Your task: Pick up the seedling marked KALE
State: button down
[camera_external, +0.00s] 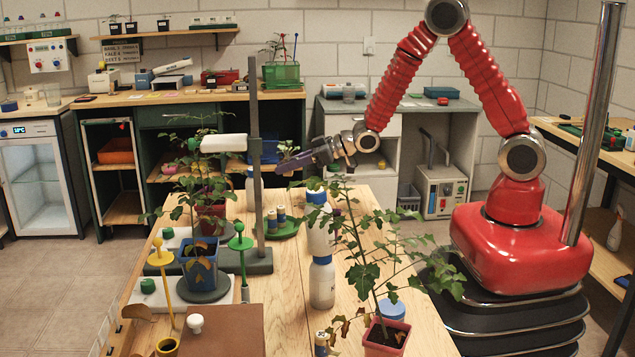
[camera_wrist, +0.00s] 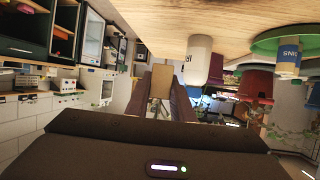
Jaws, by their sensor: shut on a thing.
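My gripper (camera_external: 284,163) is raised above the far end of the wooden table and points left. Its purple fingers are shut on a small tan block-like thing (camera_wrist: 161,80), which shows between them in the wrist view. Small green leaves (camera_external: 287,147) show at the fingertips in the external view. I cannot read any mark on the held thing, so I cannot tell whether it is the KALE seedling. A wall sign (camera_external: 122,53) at the back left carries the word KALE.
A grey upright stand (camera_external: 255,130) is just left of my gripper. White bottles (camera_external: 322,282) and a green saucer (camera_external: 292,232) with small vials stand below. Leafy plants stand in a red pot (camera_external: 388,340) and a blue pot (camera_external: 200,268).

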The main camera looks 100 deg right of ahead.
jog(key=shift+r, duration=1.1)
